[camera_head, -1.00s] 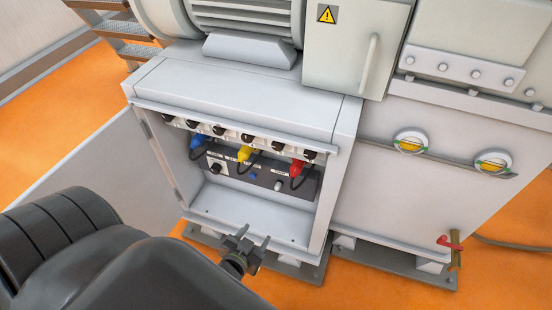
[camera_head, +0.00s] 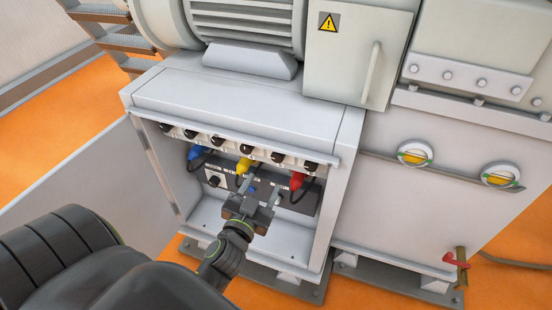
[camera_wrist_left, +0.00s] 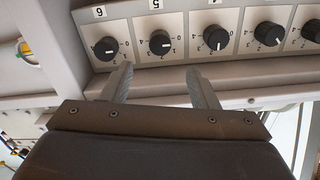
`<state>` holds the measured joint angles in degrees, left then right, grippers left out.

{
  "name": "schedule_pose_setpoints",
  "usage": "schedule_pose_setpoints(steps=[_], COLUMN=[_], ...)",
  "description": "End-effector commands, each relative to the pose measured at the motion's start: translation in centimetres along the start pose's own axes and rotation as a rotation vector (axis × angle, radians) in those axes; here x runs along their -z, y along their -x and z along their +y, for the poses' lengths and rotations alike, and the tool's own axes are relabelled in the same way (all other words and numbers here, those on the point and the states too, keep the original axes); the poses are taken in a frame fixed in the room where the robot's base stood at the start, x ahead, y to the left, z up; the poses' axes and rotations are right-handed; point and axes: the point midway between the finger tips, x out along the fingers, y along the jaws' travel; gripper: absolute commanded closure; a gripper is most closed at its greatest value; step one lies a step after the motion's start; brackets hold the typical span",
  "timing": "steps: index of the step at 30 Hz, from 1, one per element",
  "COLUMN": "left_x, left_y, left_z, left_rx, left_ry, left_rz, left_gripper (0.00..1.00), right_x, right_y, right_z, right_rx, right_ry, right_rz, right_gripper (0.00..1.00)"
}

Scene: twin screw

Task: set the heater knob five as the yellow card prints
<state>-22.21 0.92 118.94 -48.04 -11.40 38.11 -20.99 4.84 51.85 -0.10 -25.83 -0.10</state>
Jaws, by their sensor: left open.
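Heater knob five (camera_wrist_left: 160,42) is a black round knob under an upside-down "5" label in the left wrist view. A pale mark shows on it, but I cannot read its setting surely. In the head view knob five (camera_head: 278,157) is second from the right in the row under the cabinet's top lip. My left gripper (camera_head: 262,190) is open and empty, inside the cabinet opening below the knobs. In the left wrist view its fingers (camera_wrist_left: 160,82) stand apart below knob five, not touching it. No yellow card shows. My right gripper is not in view.
Knob six (camera_wrist_left: 105,48) and knob four (camera_wrist_left: 216,38) flank knob five closely. Blue (camera_head: 194,153), yellow (camera_head: 243,165) and red (camera_head: 296,181) plugs with black cables hang under the row. An open cabinet door (camera_head: 95,195) stands at the left. A dark panel (camera_head: 218,172) sits inside.

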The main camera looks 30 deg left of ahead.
Motion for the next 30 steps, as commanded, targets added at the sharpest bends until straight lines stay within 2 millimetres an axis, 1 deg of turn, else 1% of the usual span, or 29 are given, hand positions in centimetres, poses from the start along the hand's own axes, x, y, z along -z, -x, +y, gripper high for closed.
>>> schedule_pose_setpoints(steps=[1, 9, 15, 18, 21, 30], left_x=[0.2, 0.1, 0.0, 0.0, 0.0, 0.0], left_y=[-1.1, -6.2, -9.1, -10.0, -10.4, -10.6], left_z=[0.0, 0.0, 0.0, 0.0, 0.0, 0.0], left_rx=[-0.002, -0.001, 0.000, 0.000, 0.000, 0.000], left_ry=[-0.002, -0.002, -0.002, 0.000, -0.001, 0.000], left_rz=[0.004, 0.002, 0.000, 0.000, -0.001, -0.001], left_gripper=[0.46, 0.46, 0.46, 0.46, 0.46, 0.46], right_x=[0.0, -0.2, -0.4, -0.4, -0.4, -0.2], right_y=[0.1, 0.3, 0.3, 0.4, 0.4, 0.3], right_z=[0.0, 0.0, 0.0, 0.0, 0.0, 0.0], right_rx=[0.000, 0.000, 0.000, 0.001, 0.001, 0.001], right_ry=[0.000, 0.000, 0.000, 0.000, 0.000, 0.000], right_rz=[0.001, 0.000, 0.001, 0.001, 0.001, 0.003], right_gripper=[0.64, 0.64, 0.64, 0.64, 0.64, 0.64])
